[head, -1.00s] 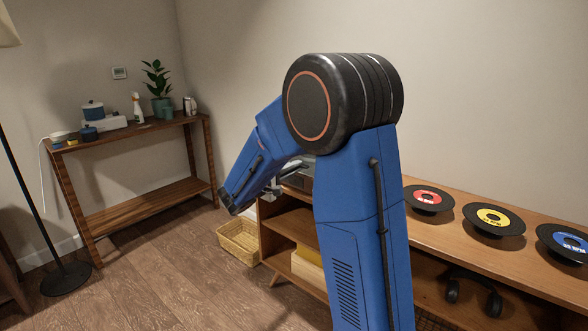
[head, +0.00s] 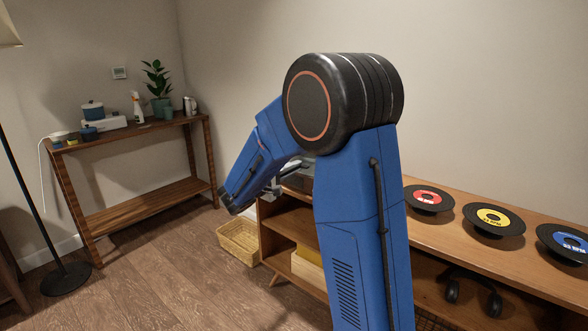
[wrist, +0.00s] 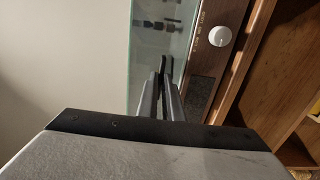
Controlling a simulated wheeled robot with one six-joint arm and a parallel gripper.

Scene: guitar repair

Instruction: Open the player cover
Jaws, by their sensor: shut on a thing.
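The record player (wrist: 205,85) shows in the wrist view with a wooden front, a white knob (wrist: 220,36) and dark perforated panel. Its clear, greenish-edged cover (wrist: 148,30) stands over the deck. My gripper (wrist: 163,72) is at the cover's front edge, its two thin fingers close together and shut on the cover. The exact contact is hard to see. In the head view, my gripper (head: 270,191) reaches the player (head: 297,180), which is mostly hidden behind my blue arm.
The player stands on a wooden cabinet (head: 440,225). Red (head: 428,198), yellow (head: 493,218) and blue (head: 568,242) labelled records lie to the right. Headphones (head: 472,288) are on the shelf below. A wicker basket (head: 240,243) sits on the floor. A side table (head: 150,192) stands at left.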

